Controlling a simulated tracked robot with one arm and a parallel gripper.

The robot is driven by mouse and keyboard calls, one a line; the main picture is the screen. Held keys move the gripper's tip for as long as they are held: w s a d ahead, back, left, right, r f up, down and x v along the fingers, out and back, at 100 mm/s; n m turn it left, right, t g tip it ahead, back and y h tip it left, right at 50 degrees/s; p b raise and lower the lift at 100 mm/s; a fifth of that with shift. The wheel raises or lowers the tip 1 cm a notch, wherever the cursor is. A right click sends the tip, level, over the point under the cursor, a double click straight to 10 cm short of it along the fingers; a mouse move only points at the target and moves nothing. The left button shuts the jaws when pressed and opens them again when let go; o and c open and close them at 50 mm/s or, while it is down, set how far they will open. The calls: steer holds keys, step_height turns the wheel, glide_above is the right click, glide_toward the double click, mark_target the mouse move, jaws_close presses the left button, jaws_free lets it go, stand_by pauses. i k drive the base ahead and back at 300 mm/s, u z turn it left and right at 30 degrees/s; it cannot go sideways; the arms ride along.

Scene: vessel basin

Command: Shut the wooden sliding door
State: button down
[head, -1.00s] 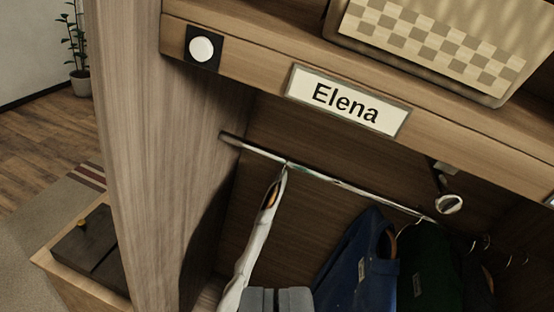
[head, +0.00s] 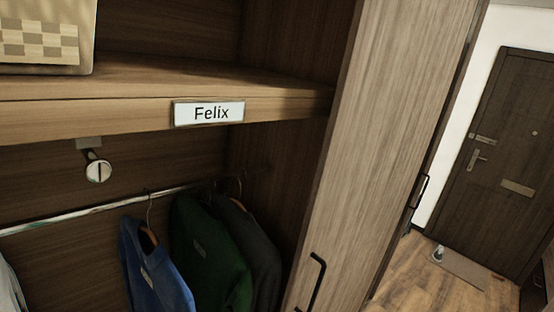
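A tall wooden panel (head: 385,140) with upright grain stands at the right of the open wardrobe. A black bar handle (head: 317,282) is on its lower left part. It looks like the sliding door, standing to the right with the wardrobe compartment open to its left. A second black handle (head: 418,191) shows at the panel's right side; I cannot tell which part it belongs to. The panel's bottom and any track are out of view. My gripper is not in view.
The shelf edge (head: 60,119) bears a "Felix" label (head: 209,113). Below, a blue garment (head: 153,268) and a green garment (head: 212,255) hang from a metal rail (head: 95,207). A dark entrance door (head: 508,160) and wooden floor (head: 425,280) lie beyond, right.

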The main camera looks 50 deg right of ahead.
mark_target(403, 61)
steer(key=z, duration=2.1)
steer(key=i, duration=0.85)
steer(key=z, duration=0.65)
steer(key=i, duration=2.65)
steer(key=u, duration=0.35)
